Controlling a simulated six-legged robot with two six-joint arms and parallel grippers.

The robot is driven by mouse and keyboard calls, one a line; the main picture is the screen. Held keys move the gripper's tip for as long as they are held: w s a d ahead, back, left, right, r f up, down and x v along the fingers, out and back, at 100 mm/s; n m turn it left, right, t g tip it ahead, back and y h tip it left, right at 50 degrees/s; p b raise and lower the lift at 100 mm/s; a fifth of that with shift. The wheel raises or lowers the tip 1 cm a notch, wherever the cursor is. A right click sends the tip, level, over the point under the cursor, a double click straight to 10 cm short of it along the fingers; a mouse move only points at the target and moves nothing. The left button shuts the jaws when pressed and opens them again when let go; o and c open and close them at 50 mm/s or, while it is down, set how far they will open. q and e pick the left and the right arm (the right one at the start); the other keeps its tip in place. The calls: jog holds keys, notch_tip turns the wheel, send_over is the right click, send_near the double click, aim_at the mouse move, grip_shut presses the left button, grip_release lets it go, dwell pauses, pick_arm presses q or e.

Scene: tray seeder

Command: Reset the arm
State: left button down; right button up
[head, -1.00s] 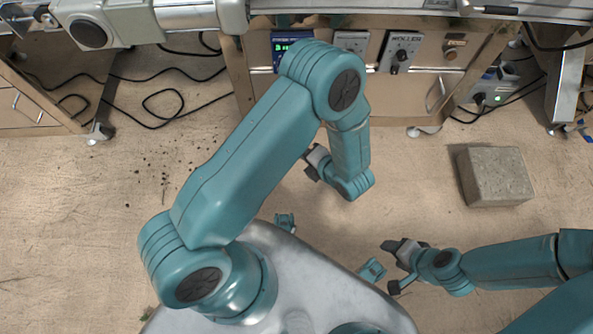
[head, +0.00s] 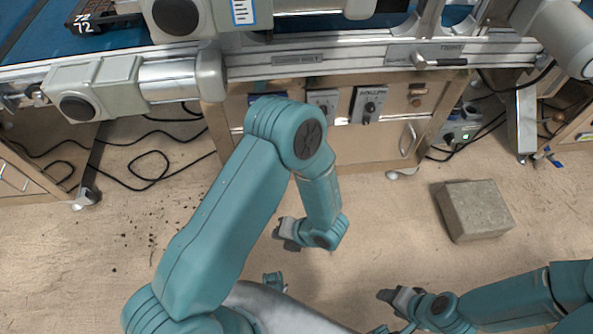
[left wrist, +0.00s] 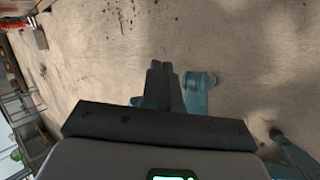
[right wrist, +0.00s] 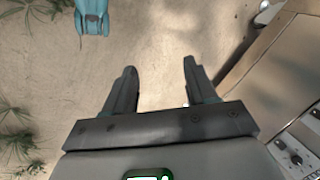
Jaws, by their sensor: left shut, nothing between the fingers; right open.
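My left arm comes in from the left in the head view and folds down at the elbow. Its gripper (head: 284,231) hangs over the floor in front of the wooden cabinet. In the left wrist view the left gripper's fingers (left wrist: 164,72) are together with nothing between them. My right arm comes in from the lower right, and its gripper (head: 388,297) is low over the floor. In the right wrist view the right gripper's fingers (right wrist: 158,82) are apart and empty, with bare floor between them.
A metal conveyor frame (head: 330,60) crosses the back, above a wooden cabinet (head: 370,145) with control boxes. A concrete block (head: 474,210) sits on the floor at right. Black cables (head: 150,165) lie at left. The floor around both grippers is clear.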

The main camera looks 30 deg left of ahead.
pick_arm(q)
jog(key=s+d+n+g+h, duration=0.2)
jog(key=s+d+n+h, duration=0.35)
jog(key=n, duration=0.65)
jog(key=s+d+n+g+h, duration=0.1)
jog(key=s+d+n+h, duration=0.45)
jog(key=n, duration=0.65)
jog(key=w+a+n+t, duration=0.3)
jog(key=w+n+t, duration=0.15)
jog(key=n, duration=0.65)
notch_tip(320, 180, up, 21)
jog(key=p, duration=2.2)
jog(key=shift+w+a, duration=0.15)
jog(key=shift+w, duration=0.2)
pick_arm(e)
notch_tip(320, 180, up, 22)
jog(key=s+a+g, duration=0.1)
jog(key=s, duration=0.1)
jog(key=shift+s+a+f+n, duration=0.25)
jog(key=shift+a+n, duration=0.05)
